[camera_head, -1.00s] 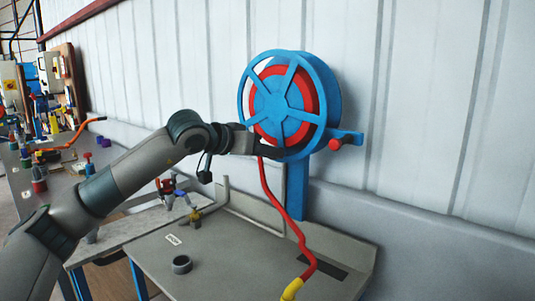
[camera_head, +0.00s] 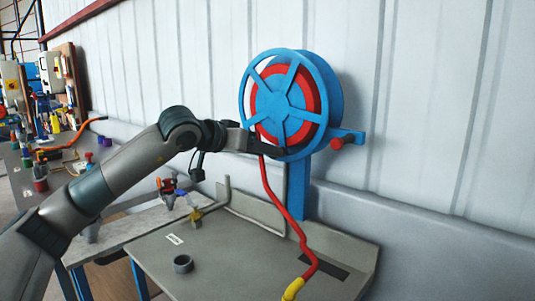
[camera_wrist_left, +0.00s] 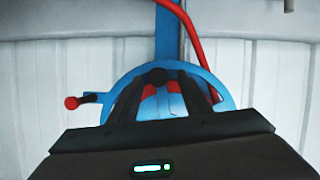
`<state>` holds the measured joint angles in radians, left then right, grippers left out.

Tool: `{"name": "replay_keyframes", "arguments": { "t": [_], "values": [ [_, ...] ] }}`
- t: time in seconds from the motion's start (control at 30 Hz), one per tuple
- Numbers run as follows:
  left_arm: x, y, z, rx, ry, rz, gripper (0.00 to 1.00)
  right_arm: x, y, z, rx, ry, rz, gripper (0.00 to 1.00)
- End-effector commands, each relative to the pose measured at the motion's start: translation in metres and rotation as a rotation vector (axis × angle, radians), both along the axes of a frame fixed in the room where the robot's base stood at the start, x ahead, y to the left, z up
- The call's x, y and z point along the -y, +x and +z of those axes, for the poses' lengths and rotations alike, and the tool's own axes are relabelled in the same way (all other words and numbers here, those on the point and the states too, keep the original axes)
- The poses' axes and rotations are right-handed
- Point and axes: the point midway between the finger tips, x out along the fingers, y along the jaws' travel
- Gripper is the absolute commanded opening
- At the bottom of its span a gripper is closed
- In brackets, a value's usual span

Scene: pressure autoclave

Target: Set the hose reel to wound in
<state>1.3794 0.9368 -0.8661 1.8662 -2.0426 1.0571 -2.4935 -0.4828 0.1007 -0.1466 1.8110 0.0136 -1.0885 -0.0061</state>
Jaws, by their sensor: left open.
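The hose reel (camera_head: 287,103) is a blue spoked wheel with red hose wound inside, on a blue post (camera_head: 298,190) by the wall. Its red hose (camera_head: 283,205) hangs from the reel down to a yellow end piece (camera_head: 293,289) over the bench. A red knob (camera_head: 337,143) sticks out at the reel's lower right. My left gripper (camera_head: 280,151) is at the reel's lower front rim. In the left wrist view, its fingers (camera_wrist_left: 157,98) are spread in front of the reel, with a dark round knob (camera_wrist_left: 157,76) between their tips; contact cannot be told. My right gripper is out of view.
A grey bench (camera_head: 235,265) stands below the reel, with a dark ring (camera_head: 182,264) and a small brass fitting (camera_head: 196,217) on it. A bent pipe (camera_head: 228,195) rises at its back. A cluttered table (camera_head: 30,195) is at the left. The wall to the right is clear.

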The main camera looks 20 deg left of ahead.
Motion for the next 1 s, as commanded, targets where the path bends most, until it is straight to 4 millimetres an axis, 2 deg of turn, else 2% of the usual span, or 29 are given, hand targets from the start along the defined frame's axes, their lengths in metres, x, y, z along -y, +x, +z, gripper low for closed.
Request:
{"name": "replay_keyframes", "arguments": {
  "t": [0.2,0.6,0.8,1.0],
  "values": [
    [-0.015,-0.032,0.014,0.003,0.001,0.002,0.44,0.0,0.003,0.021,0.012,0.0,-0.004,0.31],
    [-0.046,-0.1,0.043,0.001,0.001,0.003,0.44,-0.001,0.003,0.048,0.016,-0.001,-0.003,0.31],
    [-0.055,-0.122,0.053,-0.001,0.0,0.002,0.44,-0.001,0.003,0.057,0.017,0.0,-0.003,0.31],
    [-0.058,-0.129,0.057,-0.001,0.0,0.002,0.44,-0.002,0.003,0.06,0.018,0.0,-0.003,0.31]
  ]
}}
